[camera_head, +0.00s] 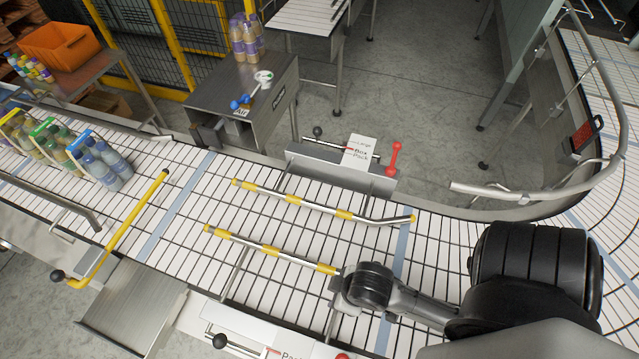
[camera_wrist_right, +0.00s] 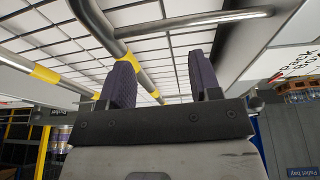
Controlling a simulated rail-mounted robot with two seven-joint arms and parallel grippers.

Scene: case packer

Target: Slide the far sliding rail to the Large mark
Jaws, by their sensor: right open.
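The far sliding rail (camera_head: 318,207), a metal tube with yellow bands, lies over the conveyor in the head view. Beyond it, a white plate (camera_head: 362,152) carries Large, Box and Pack marks, beside a black knob (camera_head: 318,131) and a red handle (camera_head: 394,158). A red pointer line shows near the plate's left edge; the exact mark it meets is too small to tell. My right arm reaches in from the right, its hand near the near rail's right end. In the right wrist view my right gripper (camera_wrist_right: 165,80) is open, with a yellow-banded tube (camera_wrist_right: 102,25) showing beyond its fingers.
The near rail (camera_head: 270,250) runs beside the far one. Bottle packs (camera_head: 100,158) stand on the conveyor at left, behind a yellow bar (camera_head: 125,225). A grey machine box (camera_head: 245,100) stands beyond the conveyor. A curved guard rail (camera_head: 530,198) bounds the right side.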

